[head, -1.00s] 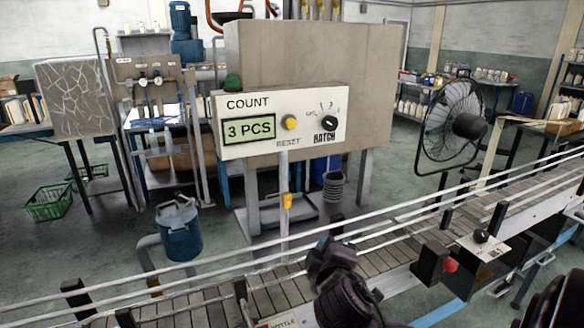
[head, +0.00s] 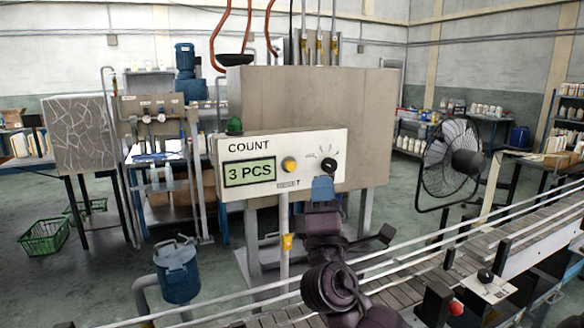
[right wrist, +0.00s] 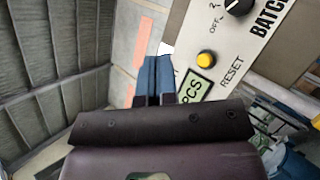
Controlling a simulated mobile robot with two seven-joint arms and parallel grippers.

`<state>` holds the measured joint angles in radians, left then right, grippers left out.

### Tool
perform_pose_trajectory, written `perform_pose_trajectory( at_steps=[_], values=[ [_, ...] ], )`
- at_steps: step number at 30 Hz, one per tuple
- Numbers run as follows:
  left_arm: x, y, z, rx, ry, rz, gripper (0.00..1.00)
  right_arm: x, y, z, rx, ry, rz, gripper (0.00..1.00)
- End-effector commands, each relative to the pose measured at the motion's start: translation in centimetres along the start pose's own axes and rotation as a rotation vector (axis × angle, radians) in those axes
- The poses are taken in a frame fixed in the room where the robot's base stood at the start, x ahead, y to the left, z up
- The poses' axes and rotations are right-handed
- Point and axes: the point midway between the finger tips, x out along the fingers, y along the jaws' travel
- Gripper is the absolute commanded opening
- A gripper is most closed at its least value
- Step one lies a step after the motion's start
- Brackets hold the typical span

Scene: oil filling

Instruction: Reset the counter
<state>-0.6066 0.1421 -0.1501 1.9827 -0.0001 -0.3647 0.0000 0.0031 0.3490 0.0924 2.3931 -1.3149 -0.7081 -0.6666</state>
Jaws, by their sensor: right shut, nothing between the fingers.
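The counter panel (head: 240,150) is a white plate on a large grey box. Its green display (head: 249,173) reads 3 PCS. The yellow round reset button (head: 289,165) sits right of the display, and a black batch knob (head: 327,166) is further right. The button also shows in the right wrist view (right wrist: 206,59), with the word RESET beside it. My right gripper (head: 323,184) is shut and empty, its blue fingertips in front of the panel's lower right part, below the knob. In the right wrist view the fingertips (right wrist: 153,62) appear apart from the button. My left gripper is not in view.
A conveyor (head: 400,283) with rails runs across the front, with a red button (head: 456,308) at its side. A fan (head: 455,158) stands right of the box. A blue canister (head: 177,272) and a green basket (head: 45,238) are at the left.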

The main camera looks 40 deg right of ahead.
Motion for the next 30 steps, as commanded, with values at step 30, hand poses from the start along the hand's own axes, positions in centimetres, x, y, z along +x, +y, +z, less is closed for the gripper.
perform_pose_trajectory(
  at_steps=[30],
  values=[
    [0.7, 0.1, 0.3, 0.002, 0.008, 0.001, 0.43, 6.0, -4.4, -4.4, 0.003, 0.0, -0.001, 0.0]
  ],
)
